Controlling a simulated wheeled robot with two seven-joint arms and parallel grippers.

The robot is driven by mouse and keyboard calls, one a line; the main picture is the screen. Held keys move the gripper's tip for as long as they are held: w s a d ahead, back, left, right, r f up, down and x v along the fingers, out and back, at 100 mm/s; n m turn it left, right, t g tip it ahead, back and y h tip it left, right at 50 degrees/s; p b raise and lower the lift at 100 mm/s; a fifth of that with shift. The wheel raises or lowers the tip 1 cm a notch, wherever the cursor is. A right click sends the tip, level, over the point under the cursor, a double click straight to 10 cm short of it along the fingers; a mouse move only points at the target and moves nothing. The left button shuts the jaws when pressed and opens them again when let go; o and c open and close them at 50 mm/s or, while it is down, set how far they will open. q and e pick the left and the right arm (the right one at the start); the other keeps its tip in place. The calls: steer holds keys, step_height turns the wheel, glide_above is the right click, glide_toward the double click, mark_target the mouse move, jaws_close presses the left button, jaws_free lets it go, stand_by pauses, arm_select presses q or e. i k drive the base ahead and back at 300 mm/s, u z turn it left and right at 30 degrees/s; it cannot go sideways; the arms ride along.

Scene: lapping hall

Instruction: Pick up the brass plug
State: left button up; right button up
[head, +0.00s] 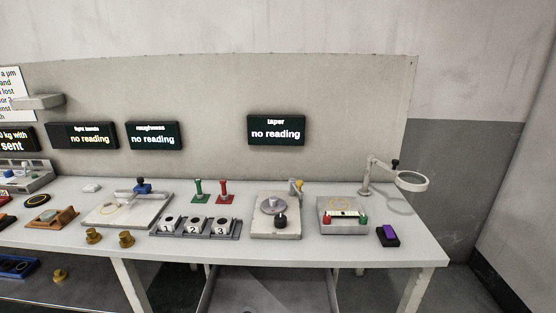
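Two short brass-coloured pieces stand near the front edge of the bench. One brass piece (93,236) is at the left, and a second brass piece (126,239) is just right of it, apart from it. A third brass-coloured piece (60,276) shows lower down at the left, below the bench top. All three look like small stepped plugs, and I cannot tell from this view which one is the brass plug. Neither of my grippers is in view.
The bench (290,253) carries a numbered holder (208,236), a plate with a round disc (275,228), a plate with red and green ends (344,228), a purple-topped block (388,236) and a magnifier lamp (411,181). A blue tray (16,266) sits lower left.

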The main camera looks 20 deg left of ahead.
mark_target(93, 237)
steer(key=u, duration=3.95)
steer(key=i, duration=1.35)
steer(key=z, duration=3.95)
